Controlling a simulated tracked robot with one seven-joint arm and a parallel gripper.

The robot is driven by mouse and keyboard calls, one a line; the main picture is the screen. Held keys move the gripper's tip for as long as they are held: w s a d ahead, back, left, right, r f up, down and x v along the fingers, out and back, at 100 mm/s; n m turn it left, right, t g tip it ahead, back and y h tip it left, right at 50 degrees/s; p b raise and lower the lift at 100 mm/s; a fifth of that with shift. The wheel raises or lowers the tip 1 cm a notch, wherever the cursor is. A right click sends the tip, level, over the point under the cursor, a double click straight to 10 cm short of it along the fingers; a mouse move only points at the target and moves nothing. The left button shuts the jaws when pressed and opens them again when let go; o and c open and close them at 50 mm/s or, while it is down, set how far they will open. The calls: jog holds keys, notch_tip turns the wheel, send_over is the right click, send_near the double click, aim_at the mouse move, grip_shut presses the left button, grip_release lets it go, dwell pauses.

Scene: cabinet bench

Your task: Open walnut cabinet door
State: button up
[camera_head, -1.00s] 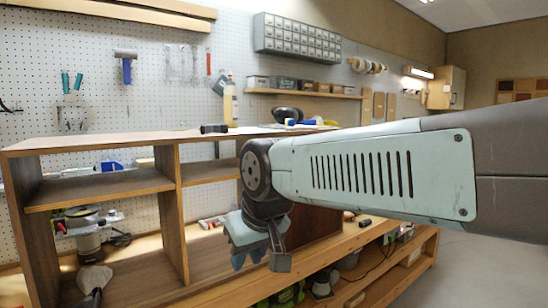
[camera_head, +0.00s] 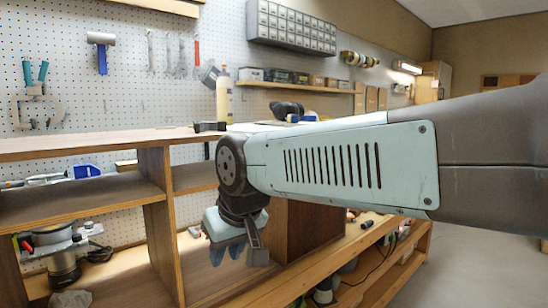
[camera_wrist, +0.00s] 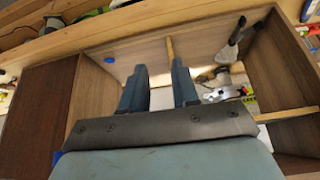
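The walnut cabinet (camera_head: 160,225) stands on the bench, with open shelf compartments at the left and middle. A dark brown panel (camera_head: 308,232), which looks like its door, shows at the right, partly hidden behind my arm. In the wrist view a dark reddish-brown panel (camera_wrist: 38,108) lies left of the open compartment; I cannot tell whether it stands ajar. No handle is clear. My gripper (camera_head: 232,255) points down in front of the cabinet's middle. In the wrist view my gripper (camera_wrist: 159,78) has its two blue fingers apart, with nothing between them, over the open compartment.
The wooden bench edge (camera_head: 345,250) runs along the front right. A router-like tool (camera_head: 62,255) sits in the left compartment. A yellow bottle (camera_head: 224,95) and dark goggles (camera_head: 288,108) are at the cabinet top. The floor (camera_head: 480,270) at right is clear.

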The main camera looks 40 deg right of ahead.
jog(key=shift+d, duration=0.15)
jog(key=w+d+r+m+t+y, duration=0.35)
jog(key=w+d+m+y, duration=0.25)
jog(key=w+d+m, duration=1.1)
jog(key=s+d+r+m+t+h, duration=0.2)
jog(key=s+d+r+m+t, duration=0.15)
jog(key=d+m, duration=0.7)
jog(key=s+d+r+m+t+h, duration=0.25)
jog(key=d+m+t, duration=0.4)
jog(key=d, duration=0.75)
jog(key=w+a+m+g, duration=0.1)
jog(key=w, duration=1.3)
jog(key=shift+a+f, duration=0.25)
jog(key=shift+f, duration=0.1)
jog(key=shift+w, duration=0.1)
grip_shut()
